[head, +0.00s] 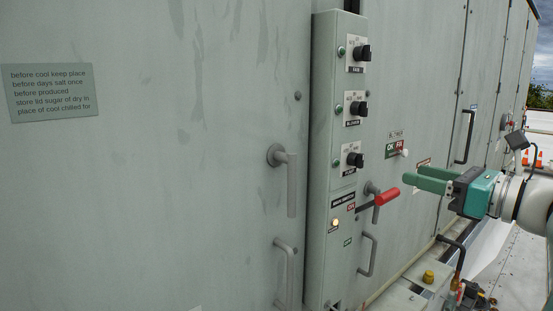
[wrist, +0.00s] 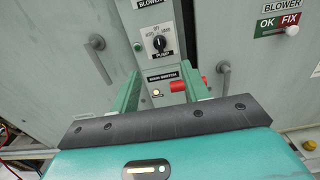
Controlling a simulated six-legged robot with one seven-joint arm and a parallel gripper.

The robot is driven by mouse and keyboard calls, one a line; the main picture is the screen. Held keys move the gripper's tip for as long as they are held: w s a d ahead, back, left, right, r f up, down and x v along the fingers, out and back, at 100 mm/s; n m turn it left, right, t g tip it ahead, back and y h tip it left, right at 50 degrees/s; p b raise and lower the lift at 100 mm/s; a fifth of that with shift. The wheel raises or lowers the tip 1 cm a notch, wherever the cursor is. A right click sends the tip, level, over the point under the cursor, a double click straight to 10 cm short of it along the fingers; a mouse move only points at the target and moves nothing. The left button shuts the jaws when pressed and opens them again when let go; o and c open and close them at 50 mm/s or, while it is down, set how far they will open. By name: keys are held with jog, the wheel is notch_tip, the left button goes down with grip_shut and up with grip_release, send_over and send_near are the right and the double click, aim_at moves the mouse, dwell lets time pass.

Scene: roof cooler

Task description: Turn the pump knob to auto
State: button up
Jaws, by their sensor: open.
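The pump knob (head: 355,159) is the lowest of three black knobs on the narrow control panel (head: 321,120) in the head view. In the wrist view the pump knob (wrist: 159,43) sits on a white plate marked AUTO at upper left, OFF at top and a third position at right, with PUMP below. Its grip looks roughly upright, near OFF; its exact angle is hard to tell. My gripper (head: 411,174) is open and empty, to the right of the panel and apart from the knob. In the wrist view my gripper (wrist: 160,74) has its fingers spread below the knob.
A red main switch handle (head: 387,197) juts out below the pump knob, close to my fingers. The blower knob (head: 357,108) and fan knob (head: 360,53) are above. A grey door handle (head: 290,180) is left of the panel. Pipework (head: 430,277) lies low at right.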

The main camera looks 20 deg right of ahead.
aim_at(363, 161)
jog(key=x, duration=1.2)
jog(key=shift+s, duration=0.1)
jog(key=c, duration=1)
